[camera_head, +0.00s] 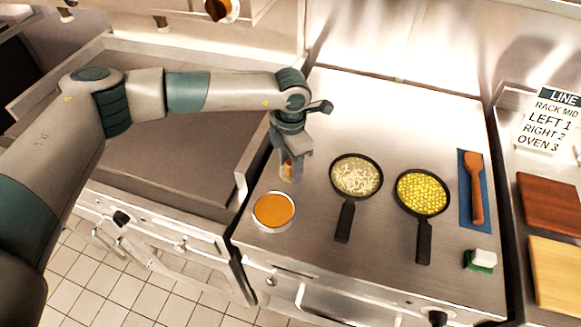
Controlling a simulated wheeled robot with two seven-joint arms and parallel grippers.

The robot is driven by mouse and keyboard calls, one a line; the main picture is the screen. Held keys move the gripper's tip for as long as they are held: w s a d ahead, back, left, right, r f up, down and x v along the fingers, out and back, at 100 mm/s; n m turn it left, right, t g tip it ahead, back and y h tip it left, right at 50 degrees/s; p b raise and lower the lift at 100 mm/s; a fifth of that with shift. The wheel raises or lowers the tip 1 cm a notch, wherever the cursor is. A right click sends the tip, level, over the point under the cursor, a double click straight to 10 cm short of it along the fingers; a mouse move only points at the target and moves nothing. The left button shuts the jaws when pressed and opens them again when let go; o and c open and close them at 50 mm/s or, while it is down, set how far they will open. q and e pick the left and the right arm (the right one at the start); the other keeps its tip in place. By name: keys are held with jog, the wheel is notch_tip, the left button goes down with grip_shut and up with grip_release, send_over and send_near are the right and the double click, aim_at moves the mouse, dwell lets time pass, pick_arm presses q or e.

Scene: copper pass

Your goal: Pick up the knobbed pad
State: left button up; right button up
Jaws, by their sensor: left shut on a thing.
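My left gripper (291,172) points down over the left part of the steel cooktop, just behind a round pan of orange food (274,210). It is shut on a small tan-orange thing (287,173), mostly hidden between the fingers, so I cannot tell its full shape or whether it touches the top. A green pad with a white block on top (481,260) rests at the front right of the cooktop, well away from the gripper. I cannot tell which of these is the knobbed pad. My right gripper is not in view.
Two black pans, one with pale strips (356,176) and one with yellow pieces (422,194), stand mid-cooktop, handles forward. A wooden spoon (475,188) lies on a blue mat (466,217). A sign (549,120) and two boards (549,203) are at right.

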pick_arm(q)
jog(key=shift+r, duration=0.1)
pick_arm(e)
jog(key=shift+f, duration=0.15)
pick_arm(q)
jog(key=shift+r+b, duration=0.55)
notch_tip(320, 180, up, 2)
jog(key=shift+r+b, duration=0.1)
jog(key=shift+b, duration=0.65)
jog(key=d+r, duration=0.1)
jog(key=s+d+r+b, duration=0.1)
jog(key=d, duration=0.1)
jog(key=s+d+b, duration=0.1)
jog(key=shift+d+r, duration=0.15)
jog(key=shift+r, duration=0.25)
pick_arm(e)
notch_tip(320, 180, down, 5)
pick_arm(q)
jog(key=s+d+r+b, duration=0.2)
jog(key=s+d+r, duration=0.1)
jog(key=d, duration=0.3)
jog(key=shift+r+b, duration=0.4)
jog(key=shift+r, duration=0.45)
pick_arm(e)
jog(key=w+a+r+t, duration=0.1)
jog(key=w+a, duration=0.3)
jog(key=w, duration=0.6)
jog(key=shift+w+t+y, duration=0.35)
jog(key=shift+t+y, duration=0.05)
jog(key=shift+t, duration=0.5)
